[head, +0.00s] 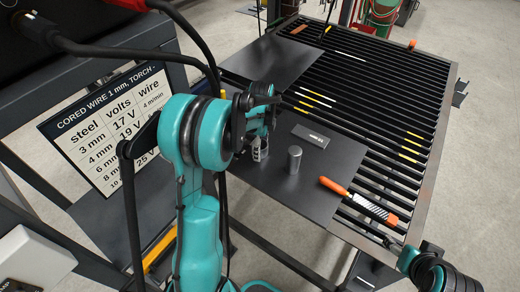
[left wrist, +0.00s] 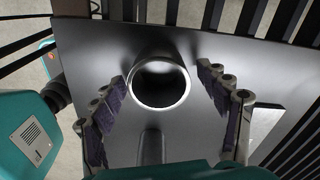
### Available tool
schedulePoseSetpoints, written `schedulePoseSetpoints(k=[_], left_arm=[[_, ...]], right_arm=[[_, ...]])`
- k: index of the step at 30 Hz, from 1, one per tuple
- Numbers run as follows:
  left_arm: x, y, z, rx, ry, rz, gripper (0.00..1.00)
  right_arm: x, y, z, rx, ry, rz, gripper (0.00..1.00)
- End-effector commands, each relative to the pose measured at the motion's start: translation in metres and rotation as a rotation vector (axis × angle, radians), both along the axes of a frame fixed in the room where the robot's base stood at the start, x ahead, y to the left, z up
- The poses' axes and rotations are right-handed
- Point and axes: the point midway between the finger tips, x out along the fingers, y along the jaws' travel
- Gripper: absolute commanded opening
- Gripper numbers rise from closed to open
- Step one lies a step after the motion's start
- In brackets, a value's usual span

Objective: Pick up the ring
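The ring (head: 294,158) looks like a short grey metal tube standing upright on the dark plate (head: 265,180) of the slatted table. In the left wrist view the ring (left wrist: 160,104) shows from above, with a bright rim and a dark hollow. My left gripper (head: 259,148) is beside it, to its left in the head view. In the left wrist view its fingers (left wrist: 165,110) are open, one on each side of the ring and apart from it. My right gripper (head: 391,243) shows only partly at the lower right, near the table's edge; its fingers are unclear.
Another dark plate (head: 270,62) lies farther back. A sign board (head: 110,125) stands at the left.

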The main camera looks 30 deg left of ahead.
Motion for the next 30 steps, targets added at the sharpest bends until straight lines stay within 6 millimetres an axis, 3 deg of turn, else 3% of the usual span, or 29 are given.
schedulePoseSetpoints(k=[1, 6, 8, 17, 30], left_arm=[[0.0, 0.0, 0.0, 0.0, 0.0, 0.0, 0.64], [0.0, 0.0, 0.0, 0.0, 0.0, 0.0, 0.2], [0.0, 0.0, 0.0, 0.0, 0.0, 0.0, 0.08], [0.0, 0.0, 0.006, 0.0, 0.0, 0.0, 0.08], [0.0, 0.0, 0.087, 0.0, 0.0, 0.0, 0.08]], right_arm=[[0.0, 0.0, 0.0, 0.0, 0.0, 0.0, 0.63], [0.0, 0.0, 0.0, 0.0, 0.0, 0.0, 0.63], [0.0, 0.0, 0.0, 0.0, 0.0, 0.0, 0.63], [0.0, 0.0, 0.002, 0.0, 0.0, 0.0, 0.63], [0.0, 0.0, 0.027, 0.0, 0.0, 0.0, 0.63]])
